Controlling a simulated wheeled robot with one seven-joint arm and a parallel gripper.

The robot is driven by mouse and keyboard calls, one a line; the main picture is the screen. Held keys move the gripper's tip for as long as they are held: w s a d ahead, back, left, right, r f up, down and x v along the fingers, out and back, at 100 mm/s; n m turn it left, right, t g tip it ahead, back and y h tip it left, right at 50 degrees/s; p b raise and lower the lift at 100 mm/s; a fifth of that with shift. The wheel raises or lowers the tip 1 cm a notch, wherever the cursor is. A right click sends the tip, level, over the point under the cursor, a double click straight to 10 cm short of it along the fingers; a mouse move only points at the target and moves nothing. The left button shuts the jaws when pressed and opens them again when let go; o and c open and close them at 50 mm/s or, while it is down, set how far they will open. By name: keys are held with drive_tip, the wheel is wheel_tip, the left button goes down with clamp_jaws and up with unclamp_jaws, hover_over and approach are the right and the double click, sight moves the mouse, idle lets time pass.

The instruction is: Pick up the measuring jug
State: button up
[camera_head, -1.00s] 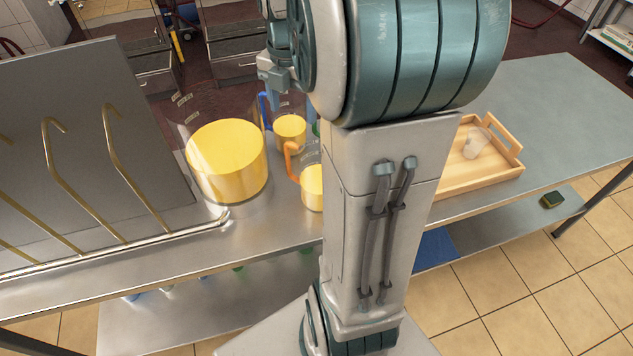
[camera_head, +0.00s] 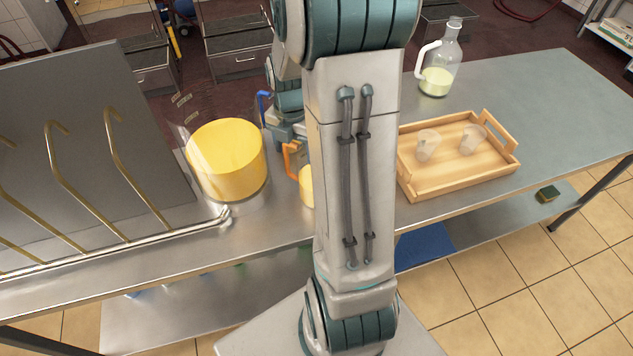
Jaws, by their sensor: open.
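Two small clear jugs of yellow liquid stand close together on the metal counter. The orange-handled jug (camera_head: 306,188) is mostly hidden behind my arm, with its handle and a strip of liquid showing. Of the blue-handled jug (camera_head: 263,108) only the handle shows; my wrist and gripper cover the rest. I cannot tell which one is the measuring jug. My gripper (camera_head: 287,136) points down over the blue-handled jug, just behind the orange handle. It is open, but its fingertips are partly hidden, so contact is unclear.
A large clear container of yellow liquid (camera_head: 228,165) stands close left of the jugs. A rack with brass hooks (camera_head: 60,180) is at far left. A wooden tray (camera_head: 440,183) with two clear cups and a white-handled glass jug (camera_head: 436,82) are at right. The far right counter is clear.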

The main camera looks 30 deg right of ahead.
drive_tip(key=shift+f, duration=0.3)
clamp_jaws()
drive_tip(key=shift+r, duration=0.1)
idle(1.1)
